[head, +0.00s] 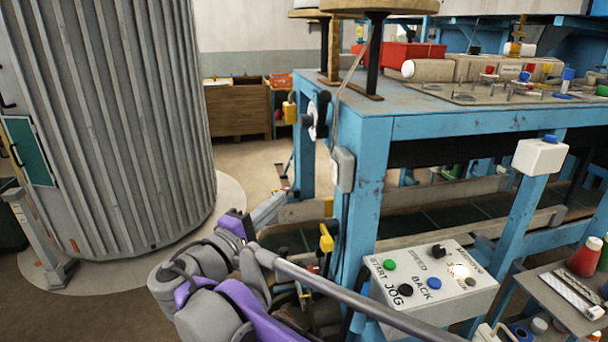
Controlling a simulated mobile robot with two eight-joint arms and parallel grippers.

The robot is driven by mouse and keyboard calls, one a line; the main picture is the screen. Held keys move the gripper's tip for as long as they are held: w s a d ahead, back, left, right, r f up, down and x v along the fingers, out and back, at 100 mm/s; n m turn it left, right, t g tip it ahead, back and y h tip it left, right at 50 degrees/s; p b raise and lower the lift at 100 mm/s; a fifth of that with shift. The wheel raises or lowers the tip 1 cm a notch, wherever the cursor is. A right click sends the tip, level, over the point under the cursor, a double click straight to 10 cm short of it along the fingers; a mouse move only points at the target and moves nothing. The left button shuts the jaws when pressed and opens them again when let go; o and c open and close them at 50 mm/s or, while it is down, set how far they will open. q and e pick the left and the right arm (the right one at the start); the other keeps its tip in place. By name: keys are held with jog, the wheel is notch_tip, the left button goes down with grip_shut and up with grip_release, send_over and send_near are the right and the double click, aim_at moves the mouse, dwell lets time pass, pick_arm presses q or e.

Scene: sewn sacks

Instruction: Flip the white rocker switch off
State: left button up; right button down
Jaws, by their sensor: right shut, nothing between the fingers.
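A pale control panel (425,310) on the near end of the blue machine carries green, black and blue buttons, a black knob, and the labels START, JOG, SPEED and BACK. A small bright white piece (459,270) at its upper right looks like the white rocker switch; its tilt is too small to tell. My right gripper (284,194) is shut and empty. It is left of the panel, apart from it, in front of the machine's blue leg. My left gripper is not in view.
The blue machine frame (368,200) stands behind the panel, with a grey box (343,168) on its leg. A white box with a blue button (540,156) is at the right. A shelf (550,296) with bottles is at lower right. A ribbed grey cylinder (110,120) stands left.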

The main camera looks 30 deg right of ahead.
jog(key=shift+s, duration=0.15)
send_near(332, 166)
jog(key=w, duration=0.4)
jog(key=d, duration=0.2)
jog(key=d+p, duration=0.1)
jog(key=d, duration=0.2)
jog(key=shift+s+r, duration=0.2)
jog(key=shift+s, duration=0.05)
jog(key=shift+s+d+r+m+g+p, duration=0.2)
jog(key=shift+d+r+m+g+p, duration=0.15)
jog(key=shift+p, duration=0.5)
jog(key=shift+w+a+f, duration=0.1)
jog(key=shift+w+f, duration=0.15)
jog(key=shift+f, duration=0.05)
jog(key=shift+s+r, duration=0.1)
